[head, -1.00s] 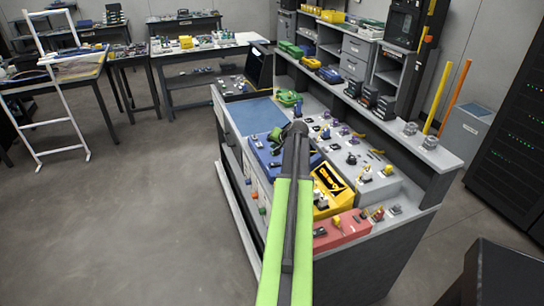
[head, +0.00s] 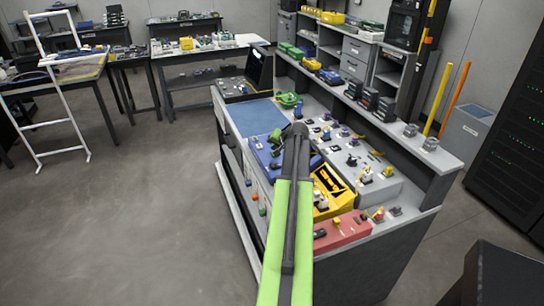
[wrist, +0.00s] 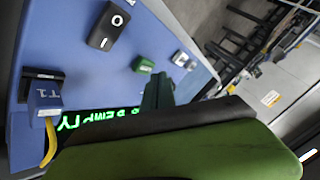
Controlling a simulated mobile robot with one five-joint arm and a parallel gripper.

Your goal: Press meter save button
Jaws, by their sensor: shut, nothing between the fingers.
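The blue meter (head: 265,150) sits on the bench, partly behind my arm in the head view. In the wrist view its blue face (wrist: 75,18) shows a black rocker switch (wrist: 110,25), a small green button (wrist: 143,65), a blue T1 port (wrist: 42,92) with a yellow lead, and a lit green display (wrist: 95,117), partly covered. I cannot read a save label. My gripper (wrist: 158,88) is shut and empty, its dark green tip just below the green button in the picture. I cannot tell whether it touches the face.
A yellow case (head: 333,190) and a red block (head: 342,231) stand on the bench to the right of my arm. A blue mat (head: 258,116) lies behind the meter. Small parts crowd the grey bench top. Open floor (head: 150,210) lies to the left.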

